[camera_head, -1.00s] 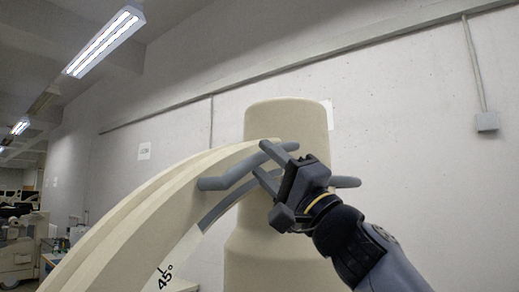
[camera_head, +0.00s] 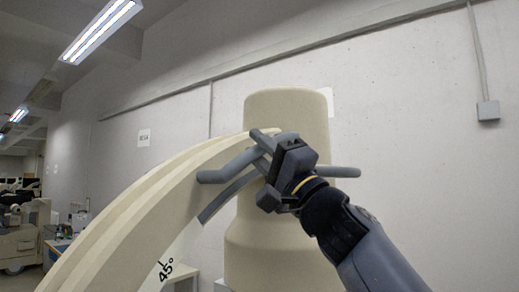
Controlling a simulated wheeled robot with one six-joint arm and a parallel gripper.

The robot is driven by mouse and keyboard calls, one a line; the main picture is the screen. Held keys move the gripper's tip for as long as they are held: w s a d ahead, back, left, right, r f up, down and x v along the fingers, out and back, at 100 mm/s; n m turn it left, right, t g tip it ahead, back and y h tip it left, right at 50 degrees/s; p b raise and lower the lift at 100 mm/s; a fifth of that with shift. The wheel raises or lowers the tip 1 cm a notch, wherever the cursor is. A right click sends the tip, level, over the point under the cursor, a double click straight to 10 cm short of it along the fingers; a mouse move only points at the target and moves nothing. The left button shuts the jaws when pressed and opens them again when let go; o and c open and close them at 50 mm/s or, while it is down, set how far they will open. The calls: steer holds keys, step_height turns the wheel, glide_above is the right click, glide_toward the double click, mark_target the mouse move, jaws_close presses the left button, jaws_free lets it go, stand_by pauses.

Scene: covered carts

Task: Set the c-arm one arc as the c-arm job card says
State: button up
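The c-arm one arc (camera_head: 150,205) is a thick cream curved beam rising from lower left to the middle. Contact with the bar cannot be told. A dark grey strip curves below the handle. No readable c-arm job card shows.
A cream column (camera_head: 286,115) stands behind the arc and my gripper. A grey rod (camera_head: 338,172) sticks out to the right of my gripper. A concrete wall closes the back. Carts and equipment (camera_head: 22,235) stand far left. The right side is open.

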mark_target(229, 176)
jaws_close()
steer(key=shift+a+f, duration=0.1)
steer(key=shift+f, duration=0.1)
steer(key=shift+f+b, duration=0.2)
steer(key=shift+b, duration=0.25)
steer(key=s+a+f+n+b, duration=0.1)
steer(key=s+b, duration=0.1)
steer(key=s+a+f+n+g+y+b, duration=0.1)
steer(key=s+a+b, duration=0.1)
steer(key=s+a+f+n+g+b, duration=0.1)
steer(key=f+b, duration=0.1)
steer(key=shift+s+a+y+b, duration=0.2)
steer(key=shift+s+y+b, duration=0.2)
steer(key=shift+s+a+f+n+g+y+b, duration=0.35)
steer(key=shift+s+a+f+n+b, duration=0.35)
steer(key=shift+b, duration=0.35)
steer(key=s+a+f+n+g+y+b, duration=0.2)
steer(key=s+a+f+n+g+b, duration=0.4)
steer(key=s+a+f+b, duration=0.3)
steer(key=shift+s+a+f+n+b, duration=0.4)
steer(key=shift+s+f+n+b, duration=0.5)
steer(key=shift+s+f+b, duration=1.8)
steer(key=w+b, duration=0.1)
steer(key=b, duration=0.1)
steer(key=shift+w+f+b, duration=0.15)
steer(key=shift+w+b, duration=0.1)
steer(key=shift+b, duration=0.1)
